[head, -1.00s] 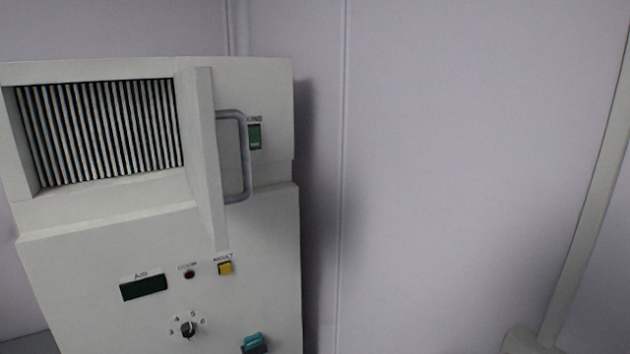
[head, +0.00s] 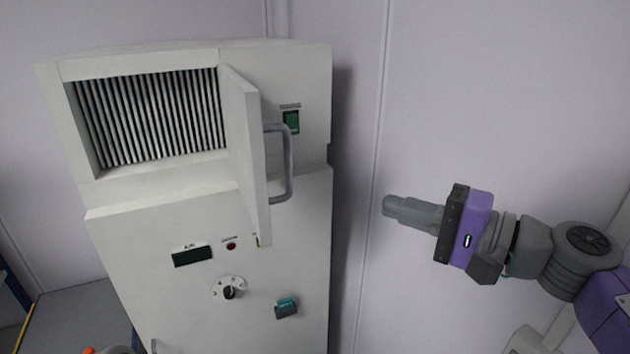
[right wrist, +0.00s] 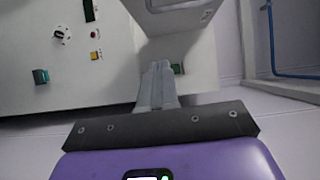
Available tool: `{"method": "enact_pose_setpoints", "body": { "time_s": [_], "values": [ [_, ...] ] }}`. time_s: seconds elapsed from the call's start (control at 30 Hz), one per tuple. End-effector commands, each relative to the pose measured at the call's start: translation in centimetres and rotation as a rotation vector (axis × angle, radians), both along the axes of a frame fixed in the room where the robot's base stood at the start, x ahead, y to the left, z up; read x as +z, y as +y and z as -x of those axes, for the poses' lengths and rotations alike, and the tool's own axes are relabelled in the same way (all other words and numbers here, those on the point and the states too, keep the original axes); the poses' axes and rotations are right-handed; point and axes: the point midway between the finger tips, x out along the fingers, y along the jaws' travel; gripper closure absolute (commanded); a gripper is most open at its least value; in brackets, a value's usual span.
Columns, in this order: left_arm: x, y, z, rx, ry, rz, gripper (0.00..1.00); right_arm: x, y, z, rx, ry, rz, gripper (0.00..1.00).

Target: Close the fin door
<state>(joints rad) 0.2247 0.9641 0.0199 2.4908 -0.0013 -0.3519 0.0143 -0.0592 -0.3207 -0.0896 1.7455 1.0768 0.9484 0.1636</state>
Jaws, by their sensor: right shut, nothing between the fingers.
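The fin door (head: 247,155) is a white panel hinged beside the fin opening. It stands open, swung out from the machine, with a grey loop handle (head: 289,170) on its outer face. Behind it the vertical metal fins (head: 150,118) are exposed. My right gripper (head: 388,205) is shut and empty, to the right of the door and its handle, apart from both. In the right wrist view its fingertips (right wrist: 160,68) point toward the machine, with part of the open door (right wrist: 176,18) above them. My left gripper is not in view.
The white machine (head: 205,290) carries a dark display (head: 192,256), a red button (head: 231,246), a rotary knob (head: 229,292), a teal switch (head: 286,307) and a green switch (head: 291,122). Bare wall lies behind my right arm. A blue rail (right wrist: 290,74) shows in the right wrist view.

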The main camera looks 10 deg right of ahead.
Motion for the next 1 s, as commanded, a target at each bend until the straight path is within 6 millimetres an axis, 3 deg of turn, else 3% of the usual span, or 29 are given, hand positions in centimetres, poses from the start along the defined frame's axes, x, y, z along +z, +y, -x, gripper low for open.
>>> {"method": "enact_pose_setpoints", "body": {
  "time_s": [0.17, 0.57, 0.8, 1.0],
  "values": [
    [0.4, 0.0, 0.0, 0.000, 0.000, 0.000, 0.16, 0.6, 1.3, -0.6, 0.011, -0.010, -0.006, 1.00],
    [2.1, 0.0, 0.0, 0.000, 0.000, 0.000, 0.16, 0.5, 7.7, -6.1, 0.009, -0.007, -0.005, 1.00],
    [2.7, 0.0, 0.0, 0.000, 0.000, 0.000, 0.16, 0.4, 10.8, -5.8, 0.007, -0.009, -0.005, 1.00],
    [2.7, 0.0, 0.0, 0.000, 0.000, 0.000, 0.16, 0.3, 11.6, -5.7, 0.005, -0.009, -0.005, 1.00]
  ]
}}
